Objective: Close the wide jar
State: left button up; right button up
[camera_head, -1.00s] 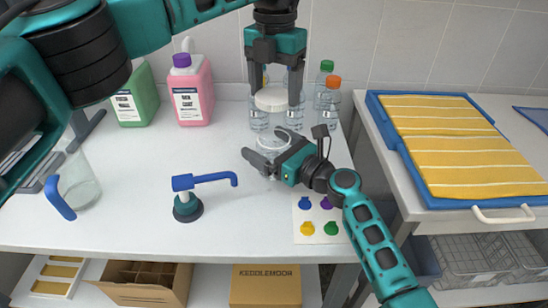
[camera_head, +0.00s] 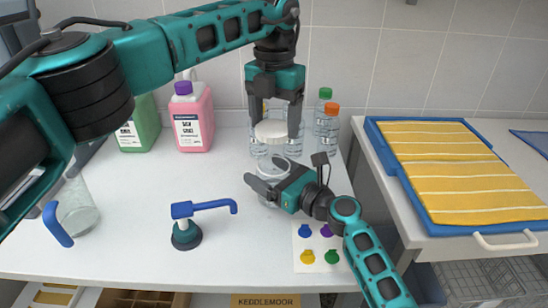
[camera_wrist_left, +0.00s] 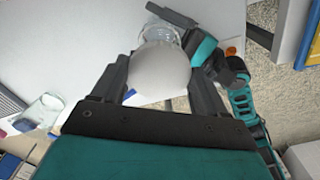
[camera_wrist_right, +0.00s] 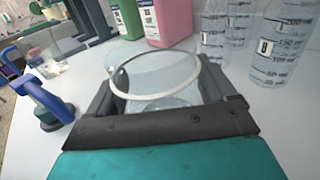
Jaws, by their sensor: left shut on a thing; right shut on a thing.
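My left gripper (camera_head: 273,137) points down and is shut on a round white lid (camera_head: 271,130). The lid also shows between its fingers in the left wrist view (camera_wrist_left: 160,72). The wide jar (camera_wrist_right: 155,82) is clear glass, upright and open at the top, and stands on the white bench. My right gripper (camera_head: 262,178) is shut around the jar from the right. In the head view the lid is above the jar, with a small gap between them. The right gripper's fingers hide part of the jar.
A blue-spouted pump (camera_head: 186,232) stands left of the jar. Pink (camera_head: 191,122) and green (camera_head: 138,130) bottles stand at the back, with several clear bottles behind the lid. A glass jug (camera_head: 76,210) is at far left. A card with coloured spots (camera_head: 318,250) lies near the front edge.

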pick_arm(q)
notch_tip(320, 180, down, 4)
jog(key=shift+f, duration=0.1)
dwell(0.5)
jog(key=shift+f, duration=0.85)
jog(key=shift+f, duration=0.55)
